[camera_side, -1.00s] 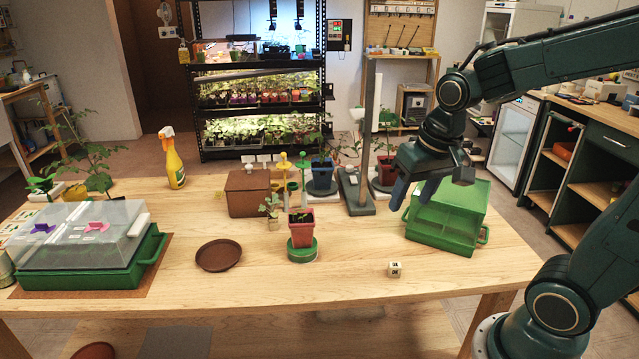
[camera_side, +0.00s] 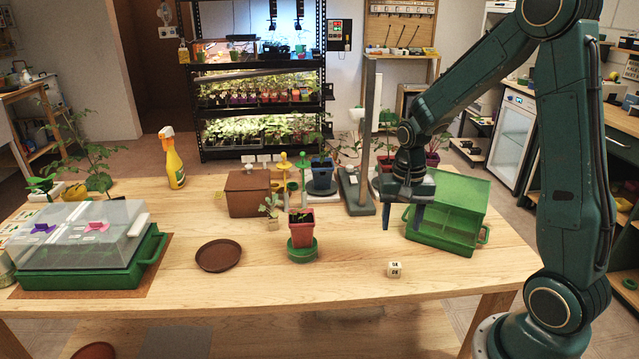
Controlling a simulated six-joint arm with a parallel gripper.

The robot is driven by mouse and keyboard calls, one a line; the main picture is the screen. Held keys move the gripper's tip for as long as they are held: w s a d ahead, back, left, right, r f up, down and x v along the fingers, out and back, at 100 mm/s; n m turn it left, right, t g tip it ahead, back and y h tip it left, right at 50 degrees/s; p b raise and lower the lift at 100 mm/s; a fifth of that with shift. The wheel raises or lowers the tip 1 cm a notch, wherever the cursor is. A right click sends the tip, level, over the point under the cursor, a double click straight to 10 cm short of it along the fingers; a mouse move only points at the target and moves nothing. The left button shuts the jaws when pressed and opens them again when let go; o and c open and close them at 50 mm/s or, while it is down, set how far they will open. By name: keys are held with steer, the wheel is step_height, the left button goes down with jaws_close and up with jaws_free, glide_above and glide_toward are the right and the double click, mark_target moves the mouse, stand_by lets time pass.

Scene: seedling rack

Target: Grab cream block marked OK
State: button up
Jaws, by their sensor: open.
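The cream block (camera_side: 394,269) marked OK in dark letters sits on the wooden table near its front edge, right of the middle. My gripper (camera_side: 402,224) points down above and behind the block, apart from it. Its two dark blue fingers are spread and nothing is between them. The gripper is in front of the left part of the green box and partly covers it.
The green box (camera_side: 449,237) stands just behind and right of the block. A red pot (camera_side: 301,236) on a green base and a brown saucer (camera_side: 219,255) are to the left. A clear-lidded green tray (camera_side: 82,272) is far left. The table around the block is clear.

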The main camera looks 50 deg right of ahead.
mark_target(395, 265)
steer(key=shift+f, duration=0.15)
steer(key=shift+f, duration=4.15)
steer(key=shift+s+f, duration=0.1)
steer(key=shift+f, duration=2.45)
steer(key=c, duration=1)
